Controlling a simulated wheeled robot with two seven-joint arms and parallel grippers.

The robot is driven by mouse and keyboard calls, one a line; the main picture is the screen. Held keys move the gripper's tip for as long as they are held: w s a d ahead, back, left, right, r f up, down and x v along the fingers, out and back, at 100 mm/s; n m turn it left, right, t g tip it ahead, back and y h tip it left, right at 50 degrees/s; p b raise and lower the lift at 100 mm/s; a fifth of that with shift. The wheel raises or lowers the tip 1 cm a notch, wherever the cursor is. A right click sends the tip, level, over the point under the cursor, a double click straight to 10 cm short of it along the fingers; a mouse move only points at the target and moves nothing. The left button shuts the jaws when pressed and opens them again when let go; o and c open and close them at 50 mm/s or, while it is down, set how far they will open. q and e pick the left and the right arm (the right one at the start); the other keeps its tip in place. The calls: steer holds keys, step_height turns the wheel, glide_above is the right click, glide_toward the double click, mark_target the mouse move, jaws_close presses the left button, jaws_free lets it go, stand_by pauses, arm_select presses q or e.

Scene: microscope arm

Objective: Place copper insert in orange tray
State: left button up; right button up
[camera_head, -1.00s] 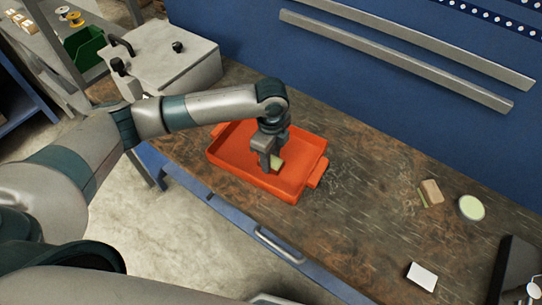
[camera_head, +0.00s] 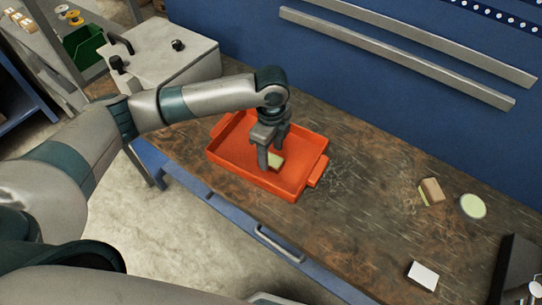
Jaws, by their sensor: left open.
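The orange tray (camera_head: 226,152) stands on the brown workbench, with a handle on its right side. My left gripper (camera_head: 273,158) points down into the tray, its fingers apart. A small pale yellow-green piece (camera_head: 276,161) is in the tray, low between or just behind the fingers. It is partly hidden, and I cannot tell for sure that it is the copper insert. My right gripper is not in view.
A brown block (camera_head: 432,190), a pale green disc (camera_head: 472,206) and a white card (camera_head: 423,276) lie on the bench (camera_head: 370,215) to the right. A grey box (camera_head: 165,60) is behind my left arm. A dark object (camera_head: 515,265) stands at the lower right.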

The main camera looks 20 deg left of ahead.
mark_target(271, 159)
arm_select(q)
step_height(271, 159, up, 10)
steer(key=b, duration=0.2)
steer(key=shift+f, duration=0.1)
stand_by(0.3)
stand_by(1.0)
